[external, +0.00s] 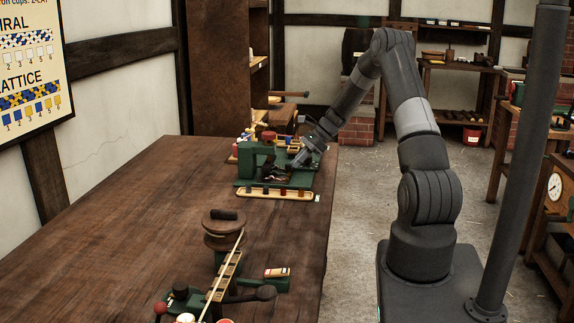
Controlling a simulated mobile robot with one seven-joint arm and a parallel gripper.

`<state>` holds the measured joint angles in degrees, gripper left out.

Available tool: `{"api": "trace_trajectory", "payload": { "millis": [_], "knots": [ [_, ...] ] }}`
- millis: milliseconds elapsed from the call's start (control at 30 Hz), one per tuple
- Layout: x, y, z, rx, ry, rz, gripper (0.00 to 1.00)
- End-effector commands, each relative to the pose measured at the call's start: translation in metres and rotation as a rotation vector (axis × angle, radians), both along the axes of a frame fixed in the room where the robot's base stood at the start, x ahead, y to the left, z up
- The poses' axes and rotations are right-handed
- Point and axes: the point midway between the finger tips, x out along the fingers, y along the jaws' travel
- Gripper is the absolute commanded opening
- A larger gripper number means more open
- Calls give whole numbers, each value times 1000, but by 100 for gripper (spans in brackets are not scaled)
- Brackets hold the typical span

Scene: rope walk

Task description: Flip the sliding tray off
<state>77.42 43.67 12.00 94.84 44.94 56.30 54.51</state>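A green machine (252,161) stands on the far part of the wooden table. A pale, narrow tray (262,195) with several small dark, red and blue pieces runs along its near side. I cannot tell for certain whether this is the sliding tray. My gripper (298,163) reaches down at the right side of the green machine, close to it or touching it. Its fingers are small and dark against the machine, so their opening and anything between them cannot be made out.
The table (150,215) is bare on its left and middle. Nearer, a wooden spool (223,232) stands by a slanted pale rod and another green device (181,300). More small wooden and coloured items crowd behind the green machine. A dark post (520,160) rises at right.

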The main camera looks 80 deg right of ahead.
Motion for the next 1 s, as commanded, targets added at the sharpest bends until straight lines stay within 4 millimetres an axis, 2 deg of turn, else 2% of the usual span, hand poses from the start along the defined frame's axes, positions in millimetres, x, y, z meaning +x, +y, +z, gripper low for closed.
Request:
{"api": "trace_trajectory", "payload": {
  "millis": [33,167,267,400,700,1000],
  "knots": [
    [5,3,1,3,-6,7,0],
    [2,2,1,4,-6,8,0],
    [-9,-4,1,2,-5,4,0],
    [-35,-18,1,0,-1,-2,0],
    [-78,-40,50,-2,-2,0,0],
    [-98,-49,71,0,-1,1,0]
  ]
}}
